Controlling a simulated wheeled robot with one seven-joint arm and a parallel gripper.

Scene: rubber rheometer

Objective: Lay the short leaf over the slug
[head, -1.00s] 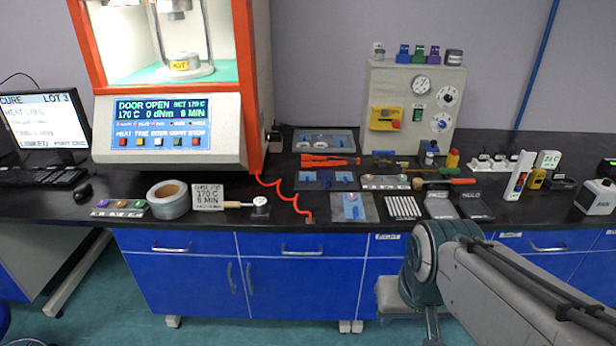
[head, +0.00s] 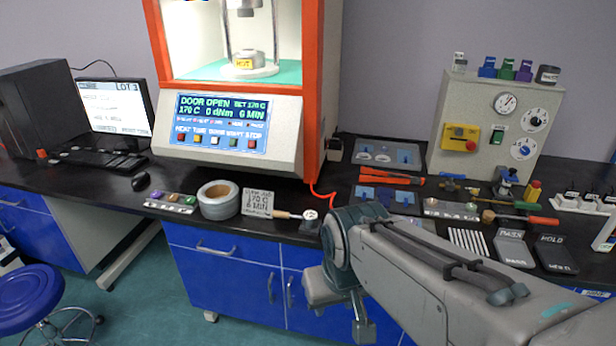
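Blue sheet pieces lie on a dark tray (head: 388,198) in the middle of the bench. Another dark tray (head: 386,154) behind it holds pale round pieces and a blue sheet. Which piece is the short leaf or the slug is too small to tell. My arm crosses the lower right and hides part of the bench front, including most of the front tray with a blue sheet. The lower end of my arm (head: 362,328) hangs before the blue drawers, below the bench top. I cannot make out fingertips or anything held.
The rheometer (head: 232,128) stands open at left, reading "DOOR OPEN". A tape roll (head: 219,200), sign (head: 257,203) and orange-handled tools (head: 388,176) lie nearby. PASS (head: 513,250) and HOLD (head: 555,254) plates lie at right. A blue stool (head: 30,298) stands lower left.

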